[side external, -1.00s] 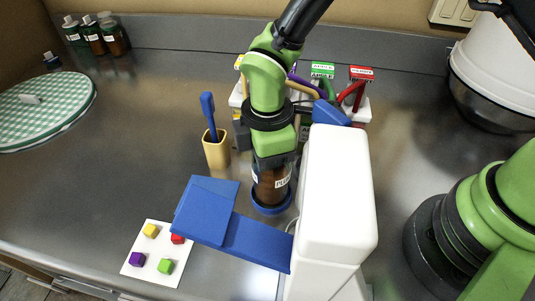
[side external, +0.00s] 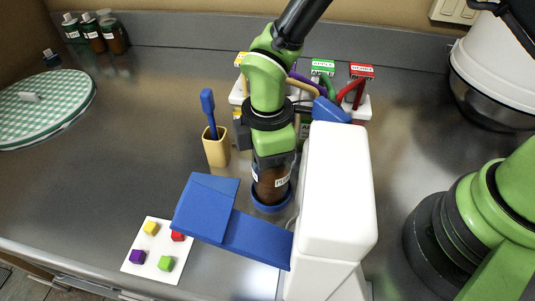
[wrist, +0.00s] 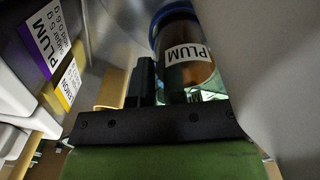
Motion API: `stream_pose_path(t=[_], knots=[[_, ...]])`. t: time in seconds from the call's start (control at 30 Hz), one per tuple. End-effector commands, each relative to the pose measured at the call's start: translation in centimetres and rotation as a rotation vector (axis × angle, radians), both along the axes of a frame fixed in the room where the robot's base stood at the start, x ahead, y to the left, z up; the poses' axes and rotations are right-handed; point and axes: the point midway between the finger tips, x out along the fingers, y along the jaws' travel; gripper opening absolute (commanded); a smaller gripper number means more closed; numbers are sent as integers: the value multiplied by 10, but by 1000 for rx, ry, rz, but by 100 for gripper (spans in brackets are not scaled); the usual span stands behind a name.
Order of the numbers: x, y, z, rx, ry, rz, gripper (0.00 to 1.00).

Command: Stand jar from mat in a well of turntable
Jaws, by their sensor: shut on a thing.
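My gripper (side external: 272,160) is shut on a brown jar (side external: 270,185) and points down at it. The jar is upright, with a white label. In the wrist view the label on the jar (wrist: 188,70) reads PLUM. A blue ring (side external: 270,206) surrounds the jar's lower end. I cannot tell whether it belongs to the jar or to something under it. A flat round green-and-white checked disc (side external: 40,112) lies at the far left, which may be the mat. I cannot clearly make out a turntable with wells.
A white box-shaped body (side external: 335,195) with a blue arm (side external: 225,225) stands close on the jar's right and front. A tan cup (side external: 216,150) with a blue tool is left. Coloured cubes lie on a white card (side external: 145,262). Labelled containers (side external: 360,100) stand behind; several bottles (side external: 95,38) at back left.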

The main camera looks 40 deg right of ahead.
Motion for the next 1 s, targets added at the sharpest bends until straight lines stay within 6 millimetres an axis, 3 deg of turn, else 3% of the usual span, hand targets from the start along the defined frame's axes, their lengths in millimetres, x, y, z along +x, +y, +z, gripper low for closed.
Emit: stream_pose_path(t=[0.9,0.93,1.0], knots=[[0,0,-2,0,0,0,0],[0,0,-2,0,0,0,18],[0,0,-2,0,0,0,34]])
